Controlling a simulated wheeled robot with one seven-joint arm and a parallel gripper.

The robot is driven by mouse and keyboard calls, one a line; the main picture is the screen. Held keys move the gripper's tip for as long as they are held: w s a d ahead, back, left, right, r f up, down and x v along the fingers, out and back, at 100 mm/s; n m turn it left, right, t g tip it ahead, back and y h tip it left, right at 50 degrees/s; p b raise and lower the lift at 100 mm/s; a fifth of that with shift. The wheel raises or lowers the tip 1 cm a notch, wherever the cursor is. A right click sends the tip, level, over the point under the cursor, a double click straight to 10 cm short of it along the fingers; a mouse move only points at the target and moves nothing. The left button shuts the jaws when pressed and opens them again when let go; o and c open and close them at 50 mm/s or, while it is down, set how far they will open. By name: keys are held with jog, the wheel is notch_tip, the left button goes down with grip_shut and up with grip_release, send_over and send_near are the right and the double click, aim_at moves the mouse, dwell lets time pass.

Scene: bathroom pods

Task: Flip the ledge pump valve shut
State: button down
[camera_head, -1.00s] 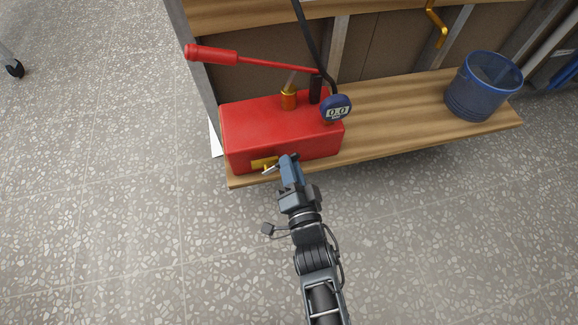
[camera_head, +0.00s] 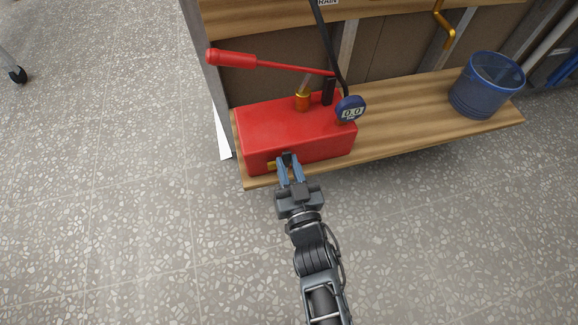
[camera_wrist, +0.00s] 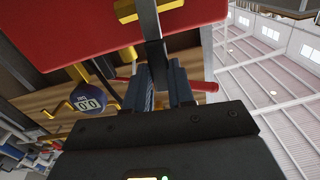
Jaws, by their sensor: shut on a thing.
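The red ledge pump (camera_head: 300,130) sits on the wooden ledge, with a long red handle (camera_head: 232,58) above it. Its yellow valve body (camera_head: 271,166) is low on the front face, partly covered by my gripper. In the wrist view the yellow valve part (camera_wrist: 128,10) shows at the top against the red body, with a dark grey valve lever (camera_wrist: 154,50) reaching down from it. My gripper (camera_head: 290,160) is at the pump's front face. Its blue-grey fingers (camera_wrist: 162,78) are shut on the lever, one on each side. The lever is mostly hidden in the head view.
A round gauge (camera_head: 351,109) reading 0.0 is on the pump's right end. A blue bucket (camera_head: 487,85) stands farther right on the wooden ledge (camera_head: 410,108). A yellow hook-like handle (camera_head: 445,25) is at the back. The floor in front is open.

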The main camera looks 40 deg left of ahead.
jog(key=shift+s+a+n, duration=0.1)
jog(key=shift+s+n, duration=0.1)
jog(key=shift+n, duration=0.3)
jog(key=shift+s+f, duration=0.1)
jog(key=c, duration=1)
grip_release()
jog(key=shift+a, duration=0.1)
jog(key=shift+o, duration=0.2)
jog(key=p+v, duration=0.3)
jog(key=v, duration=0.4)
jog(key=shift+s+d, duration=0.2)
jog(key=shift+d, duration=0.15)
